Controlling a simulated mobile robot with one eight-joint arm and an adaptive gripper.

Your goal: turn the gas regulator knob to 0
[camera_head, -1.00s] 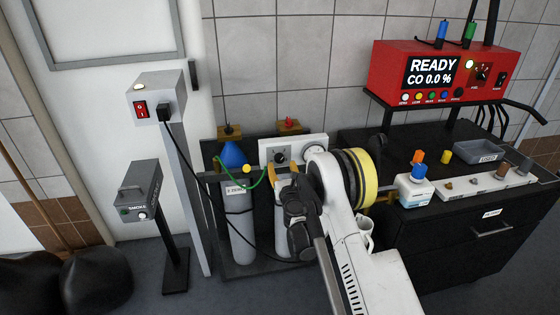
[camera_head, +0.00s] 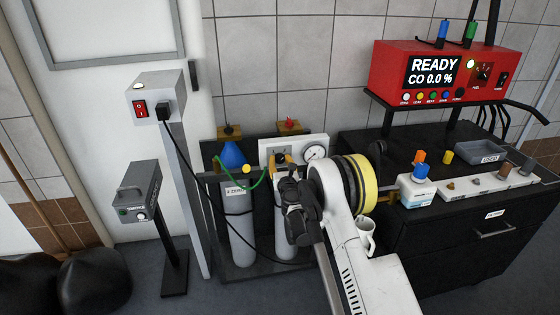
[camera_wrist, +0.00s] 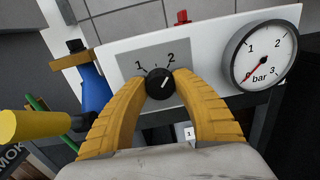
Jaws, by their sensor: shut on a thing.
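The regulator knob (camera_wrist: 160,84) is small, round and black with a white pointer line. It sits on a grey scale plate (camera_wrist: 130,60) on a white panel (camera_wrist: 205,38), with the numbers 1 and 2 visible above it. The pointer tilts up and to the right, toward the 2 side. No 0 mark is visible on the plate. My gripper (camera_wrist: 162,79) has its yellow fingers on both sides of the knob, shut on it. In the head view my gripper (camera_head: 281,159) is at the panel (camera_head: 300,144), and the fingers mostly hide the knob.
A pressure gauge (camera_wrist: 260,55) in bar is right of the knob, its red needle near 0. Gas cylinders (camera_head: 239,225) stand below, with a blue cone (camera_head: 232,155) and green hose at left. A black bench (camera_head: 440,222) and a red analyzer (camera_head: 395,62) are at right.

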